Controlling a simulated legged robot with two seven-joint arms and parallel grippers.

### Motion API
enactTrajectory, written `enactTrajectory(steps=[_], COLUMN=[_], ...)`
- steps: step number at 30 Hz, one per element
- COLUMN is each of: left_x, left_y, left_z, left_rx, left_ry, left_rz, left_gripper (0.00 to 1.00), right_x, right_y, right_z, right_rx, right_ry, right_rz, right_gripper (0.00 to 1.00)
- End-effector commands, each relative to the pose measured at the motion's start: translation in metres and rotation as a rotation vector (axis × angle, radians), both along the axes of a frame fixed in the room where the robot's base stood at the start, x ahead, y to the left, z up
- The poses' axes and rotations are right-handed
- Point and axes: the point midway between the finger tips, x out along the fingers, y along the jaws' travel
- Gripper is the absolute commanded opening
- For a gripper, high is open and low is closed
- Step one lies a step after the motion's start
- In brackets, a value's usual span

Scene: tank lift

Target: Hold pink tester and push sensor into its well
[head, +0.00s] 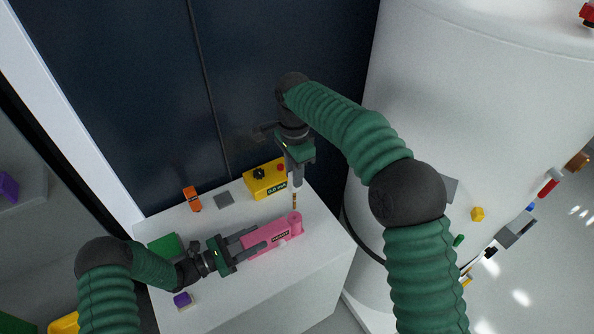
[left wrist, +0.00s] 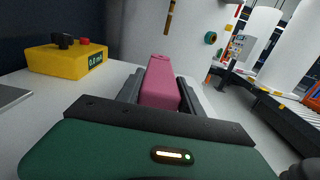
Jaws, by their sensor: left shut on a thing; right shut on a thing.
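The pink tester (head: 286,230) lies along the white bench top, its far end to the right. My left gripper (head: 262,239) is shut on the pink tester's body; the left wrist view shows the pink tester (left wrist: 160,85) between the fingers. My right gripper (head: 296,180) points down above the tester's far end and is shut on a thin sensor (head: 294,201). The sensor hangs upright, with a brownish lower part; it also shows in the left wrist view (left wrist: 169,18), above the tester's far end.
On the white bench (head: 325,240) stand a yellow box (head: 262,184) with a display, a grey plate (head: 224,199), an orange item (head: 192,198), a green block (head: 165,246) and a purple item (head: 183,299). A large white tank (head: 450,100) rises close on the right.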

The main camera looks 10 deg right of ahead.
Motion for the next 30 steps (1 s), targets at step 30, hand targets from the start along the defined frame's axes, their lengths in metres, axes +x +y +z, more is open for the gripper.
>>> enactTrajectory(steps=[30], left_x=[0.0], left_y=[0.0], left_z=[0.0], left_rx=[0.0], left_ry=[0.0], left_rz=[0.0], left_gripper=[0.0], right_x=[0.0], right_y=[0.001], right_z=[-0.037], right_rx=[0.001], right_ry=[-0.001], right_rz=[0.0], right_gripper=[0.0])
